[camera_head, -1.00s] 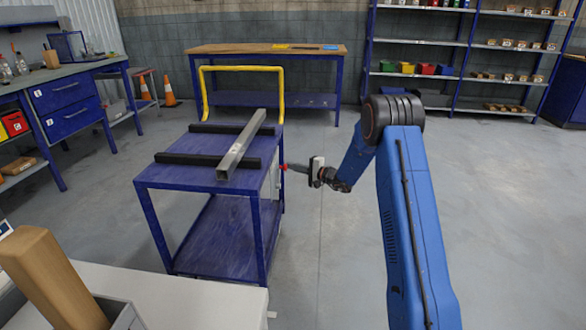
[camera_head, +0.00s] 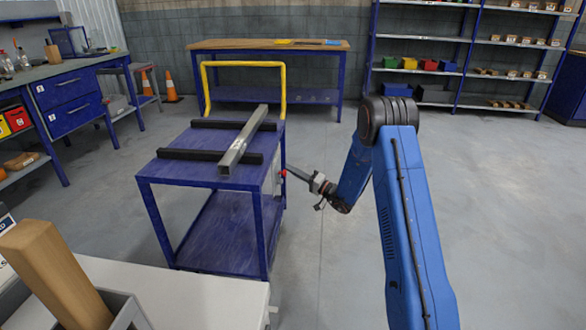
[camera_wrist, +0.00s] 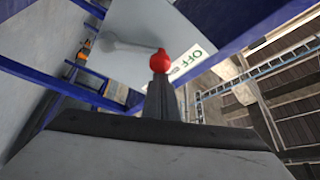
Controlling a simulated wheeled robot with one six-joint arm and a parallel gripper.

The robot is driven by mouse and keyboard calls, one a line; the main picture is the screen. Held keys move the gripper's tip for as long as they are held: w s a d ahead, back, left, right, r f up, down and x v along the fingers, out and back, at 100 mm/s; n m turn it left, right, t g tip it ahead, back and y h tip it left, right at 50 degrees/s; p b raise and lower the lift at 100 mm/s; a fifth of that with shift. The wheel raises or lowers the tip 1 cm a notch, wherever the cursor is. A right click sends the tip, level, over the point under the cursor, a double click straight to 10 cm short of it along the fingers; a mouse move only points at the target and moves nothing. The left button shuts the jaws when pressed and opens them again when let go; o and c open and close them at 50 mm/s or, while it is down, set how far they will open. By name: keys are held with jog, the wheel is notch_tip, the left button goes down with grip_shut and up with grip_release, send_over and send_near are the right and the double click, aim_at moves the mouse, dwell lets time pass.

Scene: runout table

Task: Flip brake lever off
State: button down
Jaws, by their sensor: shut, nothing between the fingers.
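The brake lever's red knob (camera_wrist: 160,62) shows in the wrist view, at the end of a thin grey rod running left to a pivot on a pale plate (camera_wrist: 140,30). A label reading OFF (camera_wrist: 196,57) sits just right of the knob. The red knob (camera_head: 283,173) also shows in the head view, at the right side of the blue cart (camera_head: 205,172). My gripper (camera_wrist: 160,82) is shut and empty, its dark fingertips right at the knob. In the head view my gripper (camera_head: 292,170) points up and left at it. I cannot tell whether they touch.
A grey metal bar (camera_head: 243,138) lies across two black rails on the cart. The cart has a yellow handle (camera_head: 283,85). A white table (camera_head: 190,300) with a grey box and wooden block stands in front. Floor right of the cart is clear.

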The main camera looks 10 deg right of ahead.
jog(key=shift+s+a+f, duration=0.15)
jog(key=shift+s+f, duration=0.1)
jog(key=shift+s, duration=0.3)
dwell(0.4)
jog(key=v, duration=1.7)
jog(key=shift+s, duration=0.1)
